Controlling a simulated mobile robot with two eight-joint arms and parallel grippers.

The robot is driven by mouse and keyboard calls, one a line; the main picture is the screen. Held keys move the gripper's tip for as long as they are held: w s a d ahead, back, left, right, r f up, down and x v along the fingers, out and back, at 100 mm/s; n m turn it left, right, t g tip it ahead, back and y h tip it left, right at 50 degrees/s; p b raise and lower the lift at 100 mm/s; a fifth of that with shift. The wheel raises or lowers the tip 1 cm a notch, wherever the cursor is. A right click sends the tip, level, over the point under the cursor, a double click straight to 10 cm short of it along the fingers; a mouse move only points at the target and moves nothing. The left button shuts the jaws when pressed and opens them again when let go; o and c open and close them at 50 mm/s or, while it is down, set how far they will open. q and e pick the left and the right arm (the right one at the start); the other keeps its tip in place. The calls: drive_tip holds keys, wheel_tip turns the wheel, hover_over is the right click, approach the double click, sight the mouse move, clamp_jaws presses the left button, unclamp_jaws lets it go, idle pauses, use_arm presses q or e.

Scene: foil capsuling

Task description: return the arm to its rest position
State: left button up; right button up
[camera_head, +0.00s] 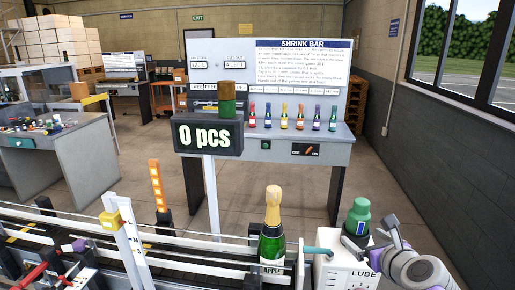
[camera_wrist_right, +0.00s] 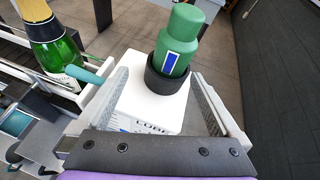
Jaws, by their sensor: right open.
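My right gripper (camera_head: 378,238) is at the lower right in the head view, beside the white LUBE box (camera_head: 338,268). In the right wrist view its two fingers (camera_wrist_right: 160,80) are spread wide, with the white box and a black cup (camera_wrist_right: 167,85) seen between them; nothing is gripped. A green bottle (camera_head: 358,216) with a blue label stands in the black cup on the box. I cannot tell whether the fingers touch the box. My left gripper is not in view.
A green gold-topped bottle (camera_head: 272,235) stands upright on the conveyor line, left of the box. A teal nozzle (camera_head: 318,251) points from the box toward it. Behind are a "0 pcs" display (camera_head: 208,134) and the SHRINK BAR bench (camera_head: 300,150). Floor at right is clear.

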drive_tip(key=s+a+f+n+g, duration=0.3)
drive_tip(key=s+a+f+n, duration=0.3)
drive_tip(key=n, duration=1.1)
drive_tip(key=s+a+f+n+g, duration=0.4)
drive_tip(key=s+a+f+n, duration=0.3)
drive_tip(key=s+f+n, duration=0.7)
wheel_tip(320, 180, down, 3)
drive_tip(key=n, duration=0.3)
drive_tip(key=shift+s+r+n+g+y, duration=0.15)
drive_tip(key=shift+n+g+y, duration=0.15)
drive_tip(key=shift+n, duration=0.1)
